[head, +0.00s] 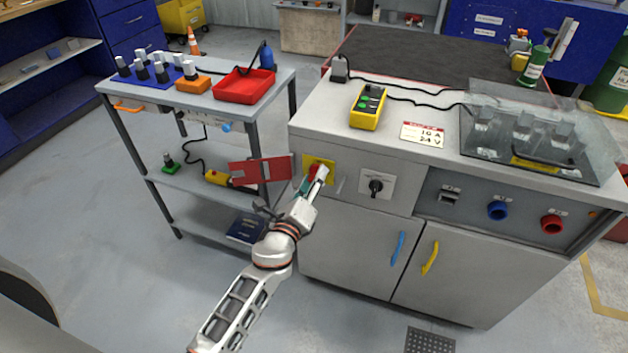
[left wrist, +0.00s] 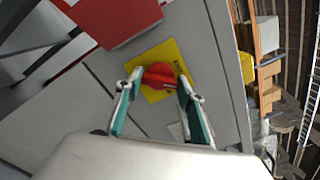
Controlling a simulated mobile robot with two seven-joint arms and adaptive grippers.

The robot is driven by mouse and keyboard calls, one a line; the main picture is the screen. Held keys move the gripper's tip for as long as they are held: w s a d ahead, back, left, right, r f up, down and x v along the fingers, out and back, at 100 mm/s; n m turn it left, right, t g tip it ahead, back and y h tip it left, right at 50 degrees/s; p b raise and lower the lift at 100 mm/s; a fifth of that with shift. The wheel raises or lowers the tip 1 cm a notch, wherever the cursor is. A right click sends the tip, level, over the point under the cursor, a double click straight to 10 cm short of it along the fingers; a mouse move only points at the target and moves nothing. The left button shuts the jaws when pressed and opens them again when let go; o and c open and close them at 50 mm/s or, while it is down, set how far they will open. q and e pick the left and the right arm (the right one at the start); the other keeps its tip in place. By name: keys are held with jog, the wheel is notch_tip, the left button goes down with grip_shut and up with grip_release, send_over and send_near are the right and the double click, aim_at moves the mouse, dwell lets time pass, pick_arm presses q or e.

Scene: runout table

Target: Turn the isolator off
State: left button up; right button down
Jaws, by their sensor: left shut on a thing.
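The isolator is a red rotary knob on a square yellow plate (head: 326,161) on the front of the grey cabinet. The red knob (left wrist: 158,76) and yellow plate (left wrist: 182,60) show clearly in the left wrist view. My left gripper (head: 314,178) is at the knob in the head view and partly hides it. In the left wrist view my left gripper (left wrist: 159,84) has one finger on each side of the knob and is shut on it. I cannot read the plate's markings. My right gripper is not in view.
A red panel (head: 260,170) stands out left of the isolator, close to my left wrist. A black rotary switch (head: 376,187) on a pale plate is to its right. A grey trolley (head: 150,99) with a red tray (head: 244,86) stands to the left.

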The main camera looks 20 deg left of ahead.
pick_arm(q)
jog(key=shift+n, duration=3.8)
jog(key=shift+f, duration=0.1)
jog(key=o, duration=1.1)
jog(key=s, duration=1.2)
jog(key=shift+a, duration=0.2)
jog(key=shift+s+n, duration=0.1)
jog(key=shift+n, duration=0.2)
